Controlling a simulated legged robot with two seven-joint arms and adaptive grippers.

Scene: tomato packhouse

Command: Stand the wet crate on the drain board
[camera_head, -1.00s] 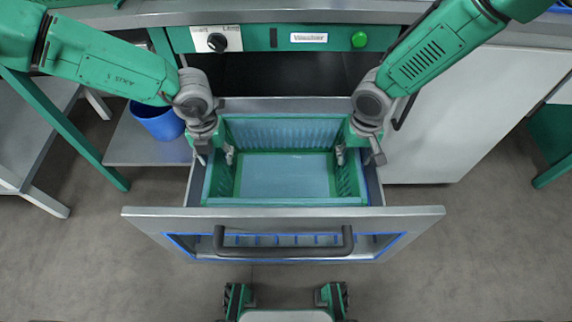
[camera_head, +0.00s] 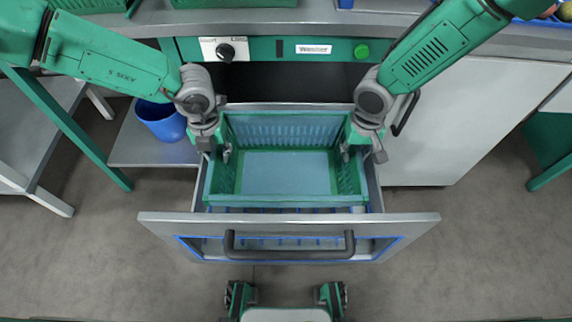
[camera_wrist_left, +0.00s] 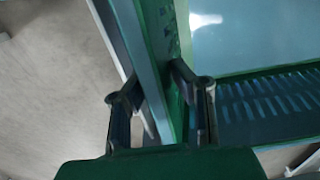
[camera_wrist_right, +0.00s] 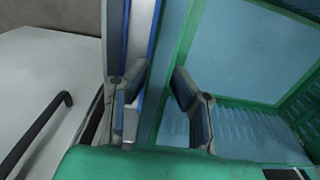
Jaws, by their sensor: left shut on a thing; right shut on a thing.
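The wet crate (camera_head: 285,199) is green with slatted walls and a glossy bluish floor. It is upright and empty within the outline of the washer's pulled-out drawer (camera_head: 290,219). My left gripper (camera_head: 219,151) is shut on its left wall, and that wall passes between the fingers in the left wrist view (camera_wrist_left: 157,92). My right gripper (camera_head: 354,150) is shut on its right wall, also between the fingers in the right wrist view (camera_wrist_right: 163,88). Blue rack bars show past the crate's near edge. I cannot make out a drain board for certain.
The washer's control panel (camera_head: 268,50) and a grey counter (camera_head: 270,18) stand behind the drawer. Another green crate (camera_head: 235,3) is partly seen on the counter. A blue bucket (camera_head: 162,122) stands on a low shelf at the left. A white cabinet (camera_head: 450,120) is at the right.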

